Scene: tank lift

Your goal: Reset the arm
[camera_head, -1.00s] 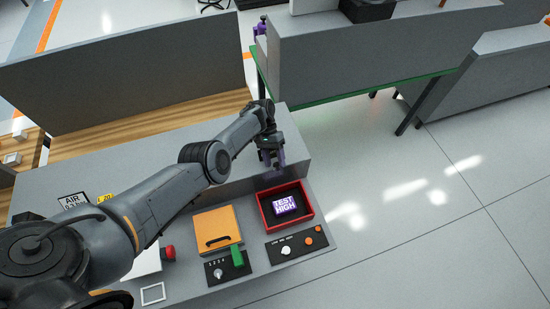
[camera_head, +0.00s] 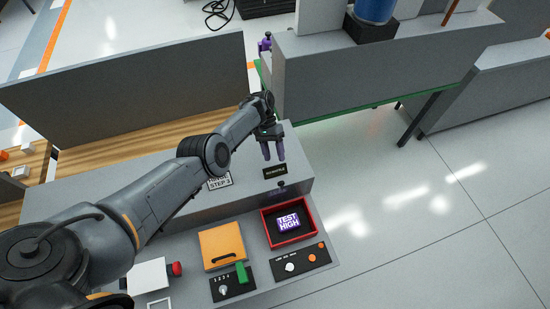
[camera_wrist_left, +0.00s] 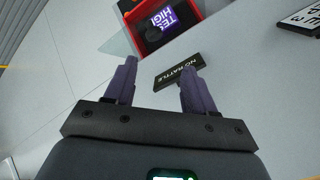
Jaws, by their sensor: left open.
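My left gripper (camera_head: 273,150) is open and empty, its two purple fingers apart above the back ledge of the grey console (camera_head: 110,190). In the left wrist view the gripper (camera_wrist_left: 158,85) shows a black "NO RATTLE" label (camera_wrist_left: 180,72) lying beyond its fingertips. That label (camera_head: 275,172) also shows in the head view, just below the fingers. A red tray (camera_head: 266,229) holds a purple "TEST HIGH" block (camera_head: 288,221) in front of the ledge. My right gripper is not in view.
An orange panel (camera_head: 221,246), a green lever (camera_head: 242,273), a knob panel (camera_head: 223,291) and a red knob (camera_head: 176,269) sit on the console. Grey partitions (camera_head: 130,85) stand behind; open floor is to the right.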

